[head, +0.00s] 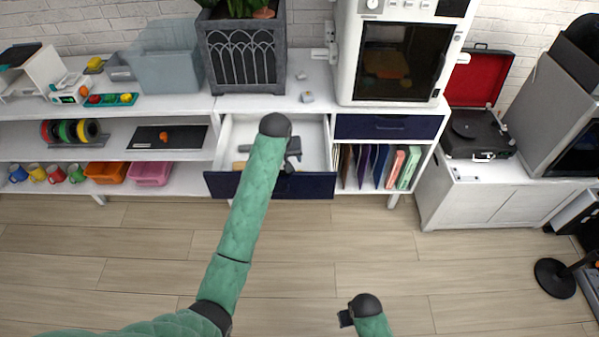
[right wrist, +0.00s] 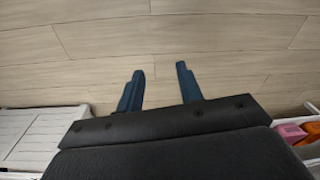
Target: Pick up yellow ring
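Several ring-shaped spools stand in a row on the left shelf in the head view; a yellow one (head: 71,131) shows among red, green and black ones. A small yellowish thing (head: 239,166) lies at the left front of the open drawer (head: 222,186); its shape is too small to tell. My left gripper (head: 290,165) is over the drawer, partly hidden by its own wrist, and I cannot tell whether it is open. My right gripper (head: 345,318) is low over the floor; in the right wrist view its fingers (right wrist: 160,88) are apart with nothing between them.
A grey planter (head: 246,62) and a white machine (head: 345,70) stand on the countertop above the drawer. A record player (head: 478,130) sits on the right cabinet. Mugs and bins fill the lower left shelf. The wooden floor in front is clear.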

